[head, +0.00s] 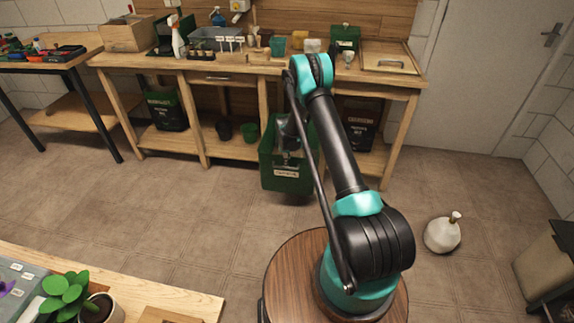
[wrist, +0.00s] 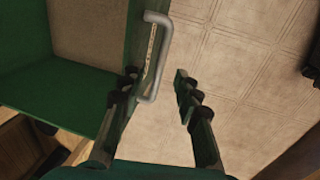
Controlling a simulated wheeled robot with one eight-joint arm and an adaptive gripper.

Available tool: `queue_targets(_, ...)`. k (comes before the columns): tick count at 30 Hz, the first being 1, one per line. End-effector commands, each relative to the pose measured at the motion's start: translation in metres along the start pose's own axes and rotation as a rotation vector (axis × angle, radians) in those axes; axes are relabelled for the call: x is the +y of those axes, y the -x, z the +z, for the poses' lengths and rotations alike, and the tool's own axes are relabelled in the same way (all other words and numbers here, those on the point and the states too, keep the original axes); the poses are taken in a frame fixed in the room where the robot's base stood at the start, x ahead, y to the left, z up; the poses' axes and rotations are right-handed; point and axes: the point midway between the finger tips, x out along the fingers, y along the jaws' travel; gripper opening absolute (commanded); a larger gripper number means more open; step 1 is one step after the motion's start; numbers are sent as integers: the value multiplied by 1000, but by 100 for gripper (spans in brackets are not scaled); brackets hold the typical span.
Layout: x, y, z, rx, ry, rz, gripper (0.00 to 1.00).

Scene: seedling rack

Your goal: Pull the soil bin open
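The soil bin (head: 286,182) is a green bin with a pale label on its front. It juts out of the workbench's lower part, over the floor. In the wrist view its green wall (wrist: 60,98) and a grey bar handle (wrist: 153,60) show. My gripper (wrist: 156,84) is open, with one dark finger on each side of the handle's lower end. The fingers look apart from the handle, though I cannot tell whether the left one touches it. In the head view my gripper (head: 288,143) is at the bin's top front, partly hidden by my arm.
The workbench (head: 225,78) stands behind the bin, with bottles, trays and boxes on top. A white round jug (head: 442,234) stands on the floor at right. The floor in front of the bin is clear.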

Motion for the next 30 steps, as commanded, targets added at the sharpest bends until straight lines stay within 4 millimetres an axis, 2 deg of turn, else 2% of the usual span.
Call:
queue_targets(1,0,12,0,0,0,0,32)
queue_targets(6,-1,43,0,0,1,0,32)
queue_targets(12,0,67,0,0,1,0,32)
queue_targets(18,0,75,0,0,0,0,32)
queue_targets(30,0,75,0,0,0,0,32)
